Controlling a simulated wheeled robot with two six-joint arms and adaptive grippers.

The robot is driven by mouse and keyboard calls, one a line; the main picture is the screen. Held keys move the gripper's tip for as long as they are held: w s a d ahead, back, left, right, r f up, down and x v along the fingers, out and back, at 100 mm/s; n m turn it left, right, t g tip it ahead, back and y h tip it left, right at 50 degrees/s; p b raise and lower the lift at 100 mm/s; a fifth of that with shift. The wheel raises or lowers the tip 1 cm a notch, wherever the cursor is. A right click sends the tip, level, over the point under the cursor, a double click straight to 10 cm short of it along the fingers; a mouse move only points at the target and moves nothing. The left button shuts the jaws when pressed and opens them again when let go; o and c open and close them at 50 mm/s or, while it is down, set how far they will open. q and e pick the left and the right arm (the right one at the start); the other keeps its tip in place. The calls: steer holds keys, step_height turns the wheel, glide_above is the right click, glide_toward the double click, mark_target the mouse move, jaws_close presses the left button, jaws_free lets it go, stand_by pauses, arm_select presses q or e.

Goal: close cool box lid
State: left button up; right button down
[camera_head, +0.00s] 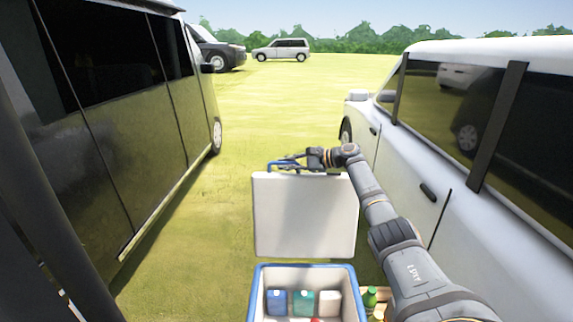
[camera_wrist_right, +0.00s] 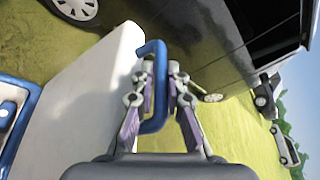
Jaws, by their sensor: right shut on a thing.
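The cool box (camera_head: 257,293) stands on the grass at the bottom of the head view, with a blue rim and an open top. Its white lid (camera_head: 305,220) stands upright at the far side of the box. A blue handle (camera_wrist_right: 154,46) is on the lid's edge; in the head view it shows at the lid's top. My right gripper (camera_head: 285,163) is at the lid's top edge. In the right wrist view its fingers (camera_wrist_right: 161,85) are shut on the blue handle. My left gripper is not in view.
Several cartons (camera_head: 302,303) in blue, teal and white sit inside the box. Green bottles (camera_head: 370,298) stand to its right. A dark van (camera_head: 100,150) flanks the left and a white car (camera_head: 415,185) the right. Open grass (camera_head: 300,105) lies beyond the lid.

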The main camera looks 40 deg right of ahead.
steer(key=shift+s, duration=0.1)
steer(key=s+a+f+p, duration=0.2)
steer(key=s+a+p, duration=1.3)
steer(key=p, duration=1.1)
steer(key=shift+s, duration=1.25)
steer(key=shift+f, duration=0.1)
steer(key=c, duration=1.7)
jaws_free()
steer(key=shift+o, duration=0.2)
steer(key=shift+s, duration=0.1)
steer(key=shift+a, duration=0.1)
